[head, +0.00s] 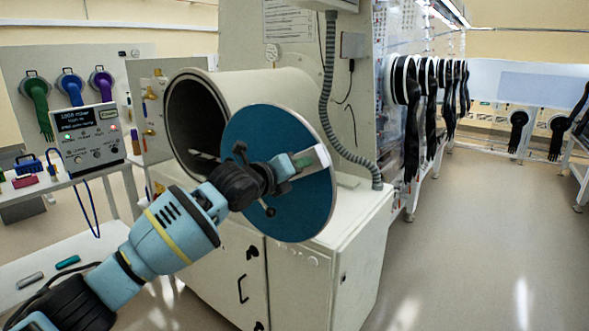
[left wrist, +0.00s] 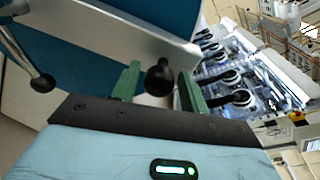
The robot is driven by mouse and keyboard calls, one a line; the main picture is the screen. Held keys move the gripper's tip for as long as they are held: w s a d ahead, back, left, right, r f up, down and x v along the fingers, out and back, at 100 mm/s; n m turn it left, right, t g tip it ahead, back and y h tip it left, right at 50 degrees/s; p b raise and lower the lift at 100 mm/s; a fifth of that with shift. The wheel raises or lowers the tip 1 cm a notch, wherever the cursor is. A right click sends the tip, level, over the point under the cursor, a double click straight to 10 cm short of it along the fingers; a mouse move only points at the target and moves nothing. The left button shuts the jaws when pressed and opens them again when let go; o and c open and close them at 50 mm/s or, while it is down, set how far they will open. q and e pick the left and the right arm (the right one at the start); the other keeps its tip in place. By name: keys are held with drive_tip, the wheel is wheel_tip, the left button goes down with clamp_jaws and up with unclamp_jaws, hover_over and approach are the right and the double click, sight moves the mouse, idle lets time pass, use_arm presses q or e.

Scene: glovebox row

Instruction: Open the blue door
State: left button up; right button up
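The blue door (head: 313,212) is a round disc at the front of a pale cylindrical chamber (head: 270,88). It stands swung away from the chamber mouth, and the dark inside (head: 194,112) shows to its left. Black ball-ended handle parts show on its face. My left gripper (head: 305,160) is in front of the door, partly blending with the handle. In the left wrist view, my gripper's green fingers (left wrist: 158,88) stand apart on either side of a black ball knob (left wrist: 158,76), with small gaps visible. The door (left wrist: 75,62) fills the upper left there. My right gripper is not in view.
The chamber sits on a white cabinet (head: 300,270). A grey corrugated hose (head: 328,100) hangs right of the door. A control box (head: 90,135) stands on a side table at left. Black gloves (head: 412,130) hang along the row at right. The floor (head: 470,250) at right is clear.

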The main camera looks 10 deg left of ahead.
use_arm(q)
drive_tip(key=shift+o, duration=0.5)
drive_tip(key=shift+s+a+r, duration=0.1)
drive_tip(key=shift+s+a, duration=0.1)
drive_tip(key=shift+s, duration=0.2)
drive_tip(key=v, duration=0.7)
drive_tip(key=shift+d, duration=0.1)
